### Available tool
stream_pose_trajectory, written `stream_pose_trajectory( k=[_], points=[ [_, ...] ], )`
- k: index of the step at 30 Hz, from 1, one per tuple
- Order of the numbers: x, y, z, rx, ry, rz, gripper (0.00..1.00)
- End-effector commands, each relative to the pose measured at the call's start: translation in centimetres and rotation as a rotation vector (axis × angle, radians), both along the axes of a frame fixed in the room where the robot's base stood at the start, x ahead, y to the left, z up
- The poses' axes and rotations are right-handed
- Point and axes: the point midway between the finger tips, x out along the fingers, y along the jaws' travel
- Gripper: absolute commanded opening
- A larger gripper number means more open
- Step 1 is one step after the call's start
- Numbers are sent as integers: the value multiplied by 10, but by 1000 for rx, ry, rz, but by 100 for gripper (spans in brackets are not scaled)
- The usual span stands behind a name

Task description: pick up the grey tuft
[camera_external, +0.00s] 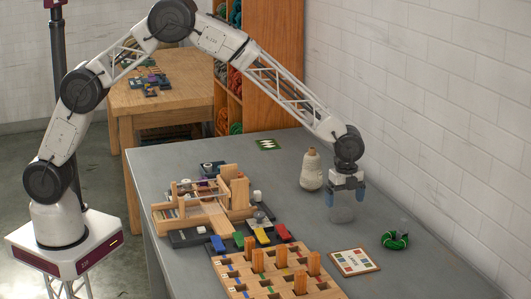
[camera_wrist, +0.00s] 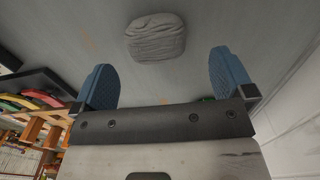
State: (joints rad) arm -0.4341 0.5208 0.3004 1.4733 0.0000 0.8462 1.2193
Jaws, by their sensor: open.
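The grey tuft (camera_wrist: 156,38) is a rounded, ridged grey lump on the grey table. In the wrist view it lies just beyond my fingertips, roughly centred between them. In the external view a faint grey shape, which looks like the tuft (camera_external: 342,213), shows under my gripper (camera_external: 346,197) and blends with the tabletop. My gripper points down with its two blue fingers spread; the wrist view shows the open gripper (camera_wrist: 164,62) with nothing between the fingers. The exact height of the fingertips over the tuft is hard to tell.
A green ring-shaped skein (camera_external: 395,240) and a colour card (camera_external: 354,262) lie to the right and front. A wooden pegboard (camera_external: 275,275) and a small loom (camera_external: 205,205) fill the left. The wall is at right.

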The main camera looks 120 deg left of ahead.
Motion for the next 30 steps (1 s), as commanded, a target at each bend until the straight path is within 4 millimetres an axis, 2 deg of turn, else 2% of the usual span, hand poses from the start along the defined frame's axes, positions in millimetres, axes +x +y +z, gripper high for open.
stream_pose_trajectory(
  k=[15, 30],
  points=[
    [-4, -3, -48, -1, 2, 0, 100],
    [-4, -3, -50, -1, 1, 0, 100]
  ],
)
